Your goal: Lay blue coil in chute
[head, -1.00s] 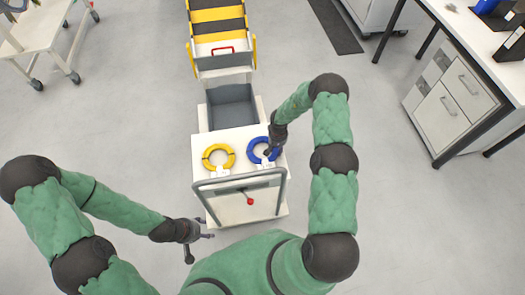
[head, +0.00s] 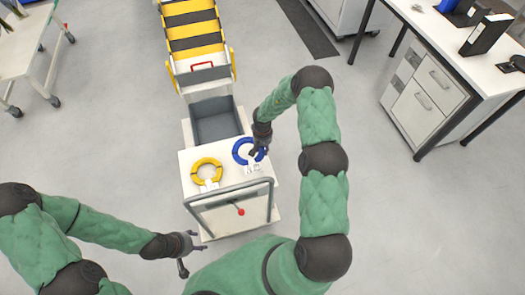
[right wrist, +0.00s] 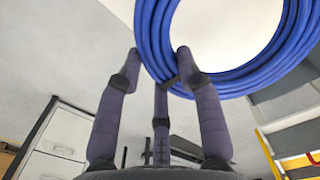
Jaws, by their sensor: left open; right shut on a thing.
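The blue coil (head: 238,147) is at the far right of the white cart top (head: 228,185). My right gripper (head: 259,150) is shut on its right side; in the right wrist view the fingers pinch the rim of the blue coil (right wrist: 240,82). It looks slightly raised, but the gap beneath is hard to judge. A grey open trough (head: 214,122) lies just behind the cart top, and a yellow-and-black striped slope (head: 193,30) rises beyond it. Which of these is the chute, I cannot tell. My left gripper (head: 190,246) is open and empty, left of the cart's front.
A yellow coil (head: 206,171) lies on the cart top to the left of the blue one. A grey handle bar (head: 230,188) runs along the cart's near edge. A desk with drawers (head: 428,100) stands at right and a pale trolley (head: 25,45) at left.

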